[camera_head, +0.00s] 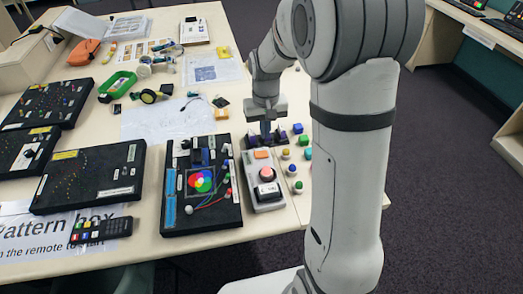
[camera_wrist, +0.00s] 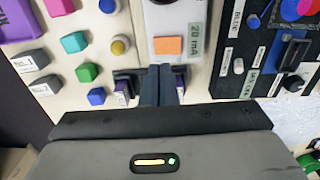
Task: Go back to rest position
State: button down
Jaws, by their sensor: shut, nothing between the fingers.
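My gripper (camera_head: 265,130) is low over the table's right part, above a dark item with purple parts (camera_head: 280,136). In the wrist view the dark fingers (camera_wrist: 159,80) are together with nothing between them. They point toward a grey box with an orange patch (camera_wrist: 168,45). The same grey box (camera_head: 250,197) has a round pink-red button in the head view. The dark purple-sided item (camera_wrist: 125,88) shows on both sides of the fingers. I cannot tell whether the fingers touch it.
Several small coloured blocks and knobs (camera_head: 286,154) lie right of the grey box. A black board with a colour-circle picture (camera_head: 230,208) lies left of it. More black boards (camera_head: 90,203), a green tray (camera_head: 133,84) and papers fill the table. Dark carpet (camera_head: 440,170) is clear at right.

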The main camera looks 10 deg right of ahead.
dwell(0.4)
jog(key=s+r+t, duration=0.1)
jog(key=s+r, duration=0.4)
jog(key=s, duration=0.6)
jog(key=s+r+t, duration=0.2)
jog(key=s+r, duration=0.3)
jog(key=s, duration=0.5)
jog(key=shift+s+d+r, duration=0.15)
jog(key=shift+s+r, duration=0.1)
jog(key=shift+s, duration=0.1)
